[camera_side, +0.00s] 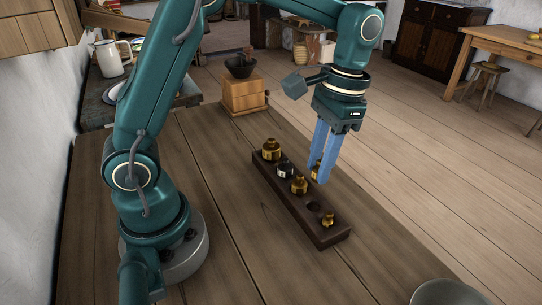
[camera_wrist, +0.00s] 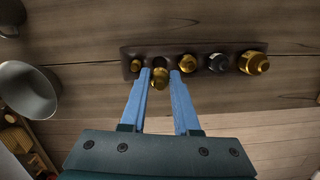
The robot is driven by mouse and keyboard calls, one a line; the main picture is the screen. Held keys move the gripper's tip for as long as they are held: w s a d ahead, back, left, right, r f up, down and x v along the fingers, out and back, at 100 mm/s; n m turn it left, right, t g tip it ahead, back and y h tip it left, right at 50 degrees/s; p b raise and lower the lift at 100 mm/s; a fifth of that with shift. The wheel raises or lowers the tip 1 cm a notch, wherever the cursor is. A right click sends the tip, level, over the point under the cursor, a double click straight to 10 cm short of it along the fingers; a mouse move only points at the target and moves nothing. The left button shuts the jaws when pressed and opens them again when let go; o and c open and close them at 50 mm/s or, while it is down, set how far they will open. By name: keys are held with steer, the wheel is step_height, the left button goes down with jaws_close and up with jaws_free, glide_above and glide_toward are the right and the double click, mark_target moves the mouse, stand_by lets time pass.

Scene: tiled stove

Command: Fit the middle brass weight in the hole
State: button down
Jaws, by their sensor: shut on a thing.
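My gripper (camera_side: 317,180) is shut on a brass weight (camera_side: 315,171), with blue fingers either side of it. In the wrist view the held weight (camera_wrist: 160,78) hangs tilted between the fingertips (camera_wrist: 161,84). The dark wooden block (camera_side: 335,236) has a row of holes. The empty hole (camera_side: 313,206) lies between a small brass weight (camera_side: 327,220) and a larger brass one (camera_side: 299,185). In the side view the held weight is beyond the block's far edge, beside the row. In the wrist view it overlaps the block's edge near the hole, which it partly hides.
The block also holds a grey weight (camera_side: 286,171) and a large brass weight (camera_side: 271,149). A coffee grinder (camera_side: 243,92) stands behind on the table. A metal bowl (camera_side: 449,292) is at the front right. The table around the block is clear.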

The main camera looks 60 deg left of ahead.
steer(key=shift+f, duration=2.9)
steer(key=shift+f, duration=0.95)
steer(key=c, duration=0.6)
jaws_free()
steer(key=shift+o, duration=0.2)
steer(key=shift+w+r, duration=0.2)
steer(key=shift+r, duration=1.05)
steer(key=shift+w+r, duration=0.15)
steer(key=shift+r, duration=1.1)
